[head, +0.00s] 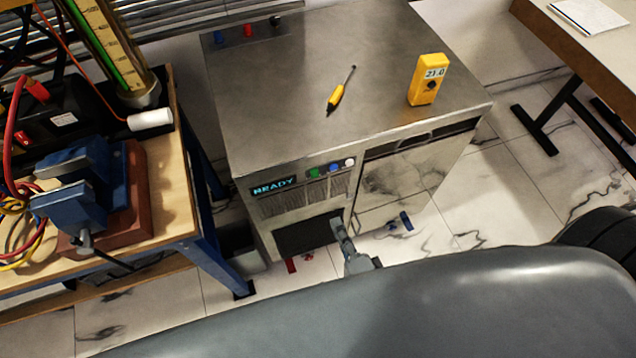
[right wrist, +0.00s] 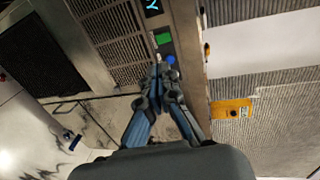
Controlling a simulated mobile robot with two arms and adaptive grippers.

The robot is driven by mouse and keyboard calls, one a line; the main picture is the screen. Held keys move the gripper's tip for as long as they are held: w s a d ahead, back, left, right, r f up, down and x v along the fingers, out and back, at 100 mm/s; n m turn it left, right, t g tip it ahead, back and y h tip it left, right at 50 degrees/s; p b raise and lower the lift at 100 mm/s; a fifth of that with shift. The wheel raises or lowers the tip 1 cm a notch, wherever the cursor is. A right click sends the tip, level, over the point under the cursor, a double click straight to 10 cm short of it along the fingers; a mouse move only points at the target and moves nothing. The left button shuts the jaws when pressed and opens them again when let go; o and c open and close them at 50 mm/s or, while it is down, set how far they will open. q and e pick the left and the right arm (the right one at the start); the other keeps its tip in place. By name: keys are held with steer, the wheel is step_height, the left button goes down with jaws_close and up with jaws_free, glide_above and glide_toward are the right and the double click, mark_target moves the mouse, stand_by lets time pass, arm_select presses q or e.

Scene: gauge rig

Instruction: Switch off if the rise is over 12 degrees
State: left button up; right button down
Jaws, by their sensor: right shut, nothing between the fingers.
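A yellow meter (head: 427,80) stands on the metal cabinet (head: 290,110) and its display reads 21.0. The cabinet's front has a lit display (head: 274,186) reading READY. My right gripper (head: 341,226) is shut and empty in front of the cabinet, below the buttons in the head view. In the right wrist view its fingertips (right wrist: 159,76) appear close to the blue button (right wrist: 171,59); contact cannot be told. The green button (right wrist: 163,38) shows beyond. My left gripper is not in view.
A yellow screwdriver (head: 337,96) lies on the cabinet top, with red, blue and black sockets (head: 248,30) behind. A wooden bench (head: 172,205) at left holds a blue vise (head: 85,195) and a tall gauge tube (head: 115,45). Another table (head: 590,50) stands at right.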

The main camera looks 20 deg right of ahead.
mark_target(315, 176)
steer(key=w+f, duration=0.1)
steer(key=w, duration=0.3)
steer(key=w+p, duration=0.1)
steer(key=w, duration=0.4)
steer(key=w+f+p, duration=0.1)
steer(key=w, duration=0.3)
steer(key=shift+w+a+f, duration=0.15)
steer(key=shift+a+f, duration=0.1)
steer(key=shift+f, duration=0.05)
steer(key=t+b, duration=0.1)
steer(key=b, duration=0.2)
steer(key=f+b, duration=0.1)
steer(key=b, duration=0.3)
steer(key=shift+w+f+t, duration=0.2)
steer(key=shift+w+t, duration=0.05)
steer(key=shift+t, duration=0.15)
steer(key=shift+r, duration=0.55)
steer(key=shift+d, duration=0.1)
